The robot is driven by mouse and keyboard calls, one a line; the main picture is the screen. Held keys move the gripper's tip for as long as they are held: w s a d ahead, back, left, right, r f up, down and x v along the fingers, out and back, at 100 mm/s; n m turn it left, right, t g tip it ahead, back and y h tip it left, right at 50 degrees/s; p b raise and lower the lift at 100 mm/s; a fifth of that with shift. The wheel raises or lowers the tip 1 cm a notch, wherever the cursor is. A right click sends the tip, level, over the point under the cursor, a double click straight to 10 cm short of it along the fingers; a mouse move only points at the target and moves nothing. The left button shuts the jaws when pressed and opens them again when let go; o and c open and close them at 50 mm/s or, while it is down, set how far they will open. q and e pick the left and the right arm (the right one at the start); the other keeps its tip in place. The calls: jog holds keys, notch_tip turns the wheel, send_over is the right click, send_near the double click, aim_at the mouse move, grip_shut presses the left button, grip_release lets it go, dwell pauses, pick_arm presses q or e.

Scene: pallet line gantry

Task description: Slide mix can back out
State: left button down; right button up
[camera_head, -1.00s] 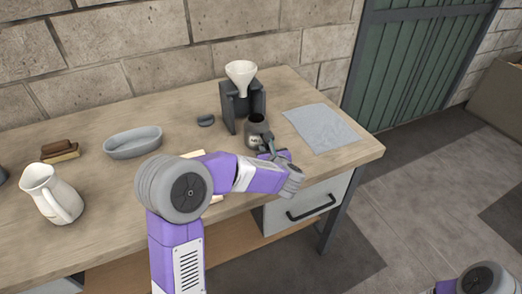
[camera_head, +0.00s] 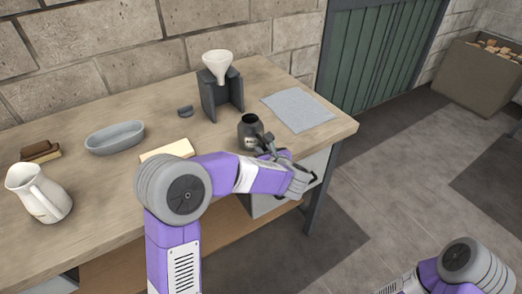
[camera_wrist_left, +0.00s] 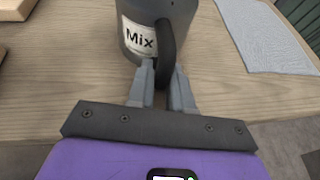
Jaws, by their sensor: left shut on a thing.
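The mix can (camera_head: 250,132) is a dark grey, open-topped can with a side handle. It appears upright on the wooden bench, in front and to the right of the dark stand (camera_head: 222,98) that carries a white funnel (camera_head: 217,66). The can is clear of the space under the funnel. In the left wrist view the can (camera_wrist_left: 185,18) shows its white "Mix" label and its handle. My left gripper (camera_wrist_left: 163,70) is shut on the handle, with one finger on each side; it also shows in the head view (camera_head: 268,146). My right gripper is out of view.
A grey cloth (camera_head: 298,109) lies right of the can, near the bench's right end. A pale block (camera_head: 168,150), a grey oval dish (camera_head: 115,138), a white jug (camera_head: 38,193) and a small dark piece (camera_head: 185,111) stand to the left. A drawer front (camera_head: 275,203) is below the bench edge.

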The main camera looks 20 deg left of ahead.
pick_arm(q)
jog(key=c, duration=1)
grip_release()
jog(key=shift+o, duration=0.2)
jog(key=p+v, duration=0.1)
jog(key=v, duration=0.6)
jog(key=shift+s+d+r, duration=0.15)
jog(key=shift+s+r, duration=0.05)
jog(key=shift+r, duration=0.05)
